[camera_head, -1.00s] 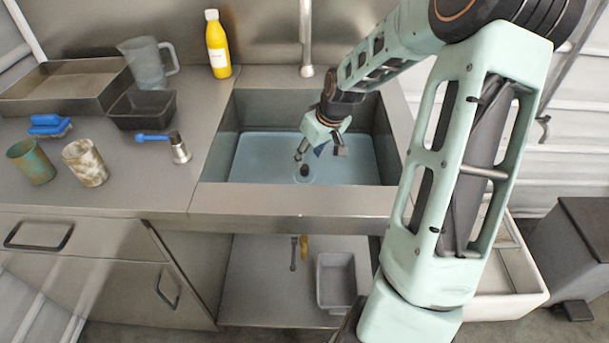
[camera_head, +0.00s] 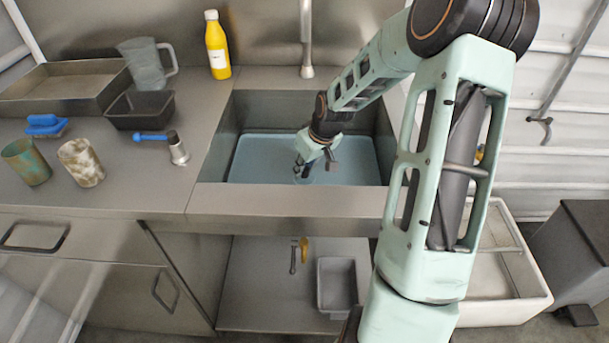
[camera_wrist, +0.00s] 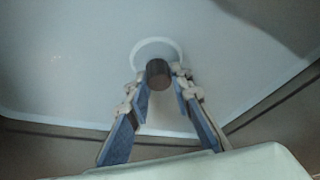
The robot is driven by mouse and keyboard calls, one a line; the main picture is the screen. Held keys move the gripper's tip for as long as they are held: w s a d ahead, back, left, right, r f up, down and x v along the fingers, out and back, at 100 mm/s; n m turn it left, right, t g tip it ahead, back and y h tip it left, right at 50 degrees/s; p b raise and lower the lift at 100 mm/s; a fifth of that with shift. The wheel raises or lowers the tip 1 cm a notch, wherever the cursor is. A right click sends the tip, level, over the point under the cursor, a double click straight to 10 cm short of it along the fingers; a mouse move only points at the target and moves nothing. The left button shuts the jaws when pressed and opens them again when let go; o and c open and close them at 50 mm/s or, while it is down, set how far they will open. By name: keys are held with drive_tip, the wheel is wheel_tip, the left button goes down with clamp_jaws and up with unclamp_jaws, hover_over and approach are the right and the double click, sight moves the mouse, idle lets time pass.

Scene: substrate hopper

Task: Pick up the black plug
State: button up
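The black plug (camera_wrist: 158,73) is a short dark cylinder standing in a pale ring on the sink floor in the wrist view. My gripper (camera_wrist: 159,77) is open, with one fingertip on each side of the plug's near part. A narrow gap seems to show on each side; whether either finger touches it I cannot tell. In the head view my gripper (camera_head: 316,169) is low inside the sink (camera_head: 262,160), and the plug is mostly hidden by the fingers there.
The sink holds bluish water, with walls close around my wrist. A faucet (camera_head: 306,40) rises behind.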

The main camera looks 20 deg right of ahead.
clamp_jaws()
drive_tip(key=shift+r, duration=0.15)
